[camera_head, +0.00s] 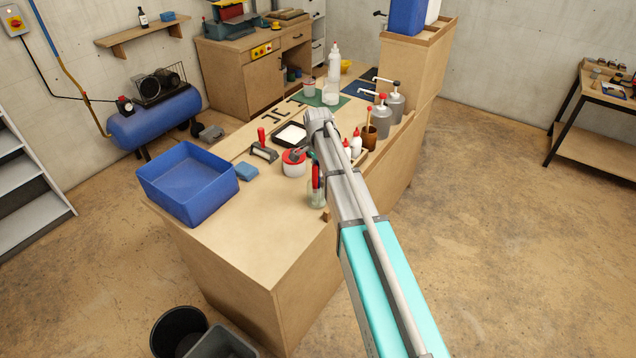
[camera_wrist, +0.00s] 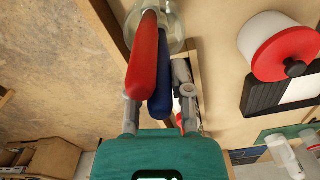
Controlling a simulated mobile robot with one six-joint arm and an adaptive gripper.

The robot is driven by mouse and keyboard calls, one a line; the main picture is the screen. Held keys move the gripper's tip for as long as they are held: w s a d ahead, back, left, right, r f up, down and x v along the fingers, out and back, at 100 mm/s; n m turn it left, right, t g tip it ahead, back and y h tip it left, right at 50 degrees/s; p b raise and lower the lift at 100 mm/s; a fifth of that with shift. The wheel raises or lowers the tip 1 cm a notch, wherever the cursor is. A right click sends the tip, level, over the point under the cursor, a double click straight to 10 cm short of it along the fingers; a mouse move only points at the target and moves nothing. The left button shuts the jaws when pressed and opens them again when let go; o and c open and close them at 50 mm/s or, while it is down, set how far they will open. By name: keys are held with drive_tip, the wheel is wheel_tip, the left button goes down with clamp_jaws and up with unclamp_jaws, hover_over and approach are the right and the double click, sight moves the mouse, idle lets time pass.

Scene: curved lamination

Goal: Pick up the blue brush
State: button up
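The blue brush (camera_wrist: 161,92) shows in the wrist view as a dark blue handle leaning out of a clear glass jar (camera_wrist: 176,40). A red-handled brush (camera_wrist: 143,62) stands in the same jar, close beside it and partly covering it. In the head view the jar (camera_head: 316,198) stands near the bench's right edge, with the red handle clear; I cannot make out the blue one there. My gripper (camera_wrist: 160,105) is open, its fingers on either side of the two handles. I cannot tell whether a finger touches either handle.
A red-lidded white pot (camera_head: 294,168) stands left of the jar, with a blue sponge (camera_head: 247,172) and blue bin (camera_head: 188,184) further left.

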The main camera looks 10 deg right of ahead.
clamp_jaws()
drive_tip(key=shift+r, duration=0.2)
wheel_tip(320, 180, up, 12)
drive_tip(key=p, duration=1.2)
drive_tip(key=s+d, duration=1.2)
drive_tip(key=shift+s+d+f, duration=0.2)
drive_tip(key=shift+s+d, duration=0.15)
drive_tip(key=shift+d, duration=0.05)
idle(0.9)
